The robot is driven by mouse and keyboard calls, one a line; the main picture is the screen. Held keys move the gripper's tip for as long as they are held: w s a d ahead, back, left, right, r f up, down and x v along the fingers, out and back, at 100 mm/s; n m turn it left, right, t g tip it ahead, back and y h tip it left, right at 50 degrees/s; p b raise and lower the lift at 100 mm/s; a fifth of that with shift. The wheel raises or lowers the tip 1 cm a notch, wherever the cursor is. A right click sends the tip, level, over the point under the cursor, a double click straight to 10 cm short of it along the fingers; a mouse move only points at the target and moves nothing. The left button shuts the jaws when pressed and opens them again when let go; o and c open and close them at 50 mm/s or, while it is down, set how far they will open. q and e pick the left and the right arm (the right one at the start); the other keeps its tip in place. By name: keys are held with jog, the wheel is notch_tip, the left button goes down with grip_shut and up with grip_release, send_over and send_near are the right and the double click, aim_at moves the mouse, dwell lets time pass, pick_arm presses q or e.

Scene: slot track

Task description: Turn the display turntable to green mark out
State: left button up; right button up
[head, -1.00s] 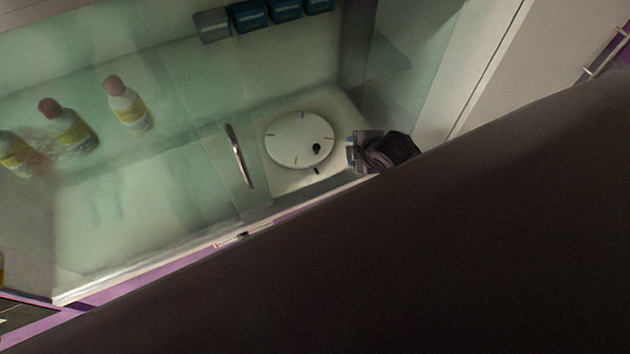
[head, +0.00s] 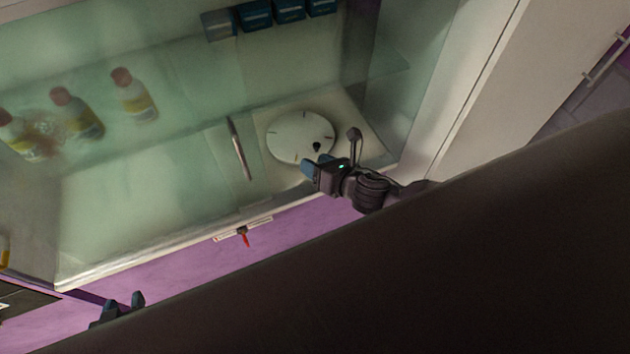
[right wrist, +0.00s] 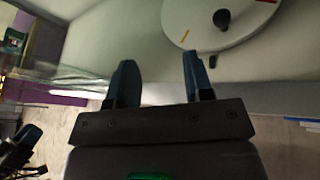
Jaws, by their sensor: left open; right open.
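The display turntable (head: 291,145) is a white disc on a pale base inside the glass case. It carries a black knob (head: 316,147) near its front right and small coloured marks around its rim. A yellow mark (right wrist: 184,36) and a red mark show in the right wrist view; I cannot make out a green one. A dark pointer (right wrist: 213,60) sits just off the disc's edge. My right gripper (head: 314,168) is open at the disc's front edge; its fingers (right wrist: 160,75) hold nothing. My left gripper (head: 123,302) is open and empty, low at the left.
A glass panel with a long metal handle (head: 239,148) stands left of the turntable. A red-handled key (head: 244,238) is at the case's front edge. Several bottles (head: 134,96) stand at the left; dark blue boxes (head: 254,15) line the back. My own dark arm covers the lower right.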

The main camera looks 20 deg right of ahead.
pick_arm(q)
jog(key=shift+s+d, duration=0.2)
jog(key=shift+s, duration=0.15)
pick_arm(e)
jog(key=shift+s+a+f+n+g+y, duration=0.15)
jog(key=shift+s+a+f+n+y, duration=0.2)
jog(key=shift+n, duration=0.5)
jog(key=shift+s+a+f+n+g+y, duration=0.1)
jog(key=shift+s+a+n+g+y, duration=0.1)
jog(key=shift+s+a+n+y, duration=0.45)
jog(key=shift+s+a+f+n+g+y, duration=0.15)
jog(key=shift+a+f+n, duration=0.15)
jog(key=shift+n, duration=0.7)
